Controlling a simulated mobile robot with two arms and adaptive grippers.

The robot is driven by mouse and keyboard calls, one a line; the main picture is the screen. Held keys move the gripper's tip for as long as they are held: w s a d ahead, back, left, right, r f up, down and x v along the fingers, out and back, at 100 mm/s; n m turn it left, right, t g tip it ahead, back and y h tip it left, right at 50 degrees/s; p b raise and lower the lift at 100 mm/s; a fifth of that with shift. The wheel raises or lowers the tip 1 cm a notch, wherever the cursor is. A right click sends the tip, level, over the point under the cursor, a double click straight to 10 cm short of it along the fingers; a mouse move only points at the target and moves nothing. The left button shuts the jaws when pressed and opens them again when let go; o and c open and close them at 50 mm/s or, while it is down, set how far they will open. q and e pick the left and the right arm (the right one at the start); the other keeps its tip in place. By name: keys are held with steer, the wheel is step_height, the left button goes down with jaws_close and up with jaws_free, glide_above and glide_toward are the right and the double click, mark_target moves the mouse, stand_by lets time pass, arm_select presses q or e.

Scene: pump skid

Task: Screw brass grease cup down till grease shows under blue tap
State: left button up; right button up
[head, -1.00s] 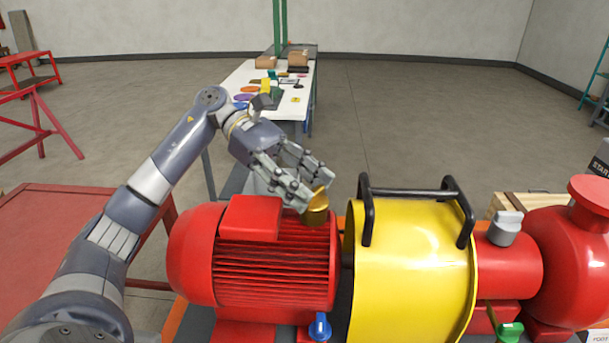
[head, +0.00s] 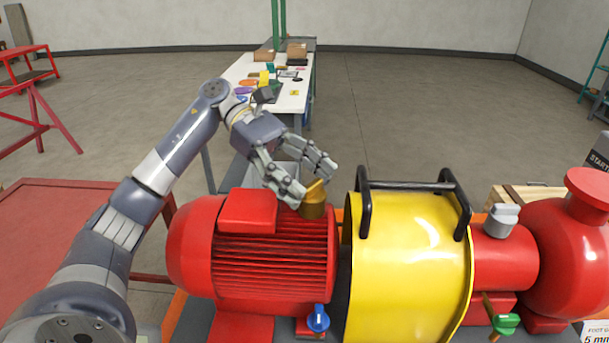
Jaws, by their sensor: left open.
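The brass grease cup (head: 314,203) stands on top of the red motor (head: 272,262), near its right end. My left gripper (head: 316,182) is open at the cup, with one finger on its near left side and the other just behind it. I cannot tell whether either finger touches the brass. The blue tap (head: 318,319) is low on the motor's front right side. No grease can be made out under it at this size. My right gripper is not in view.
A yellow guard (head: 410,262) with black handles stands close right of the cup. Right of it are a red pump (head: 568,262) and a green tap (head: 505,324). A white table (head: 290,102) with small items stands behind. A red bench (head: 60,240) is at left.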

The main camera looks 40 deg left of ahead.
arm_select(q)
steer(key=v, duration=1.2)
steer(key=shift+d, duration=0.1)
stand_by(1.3)
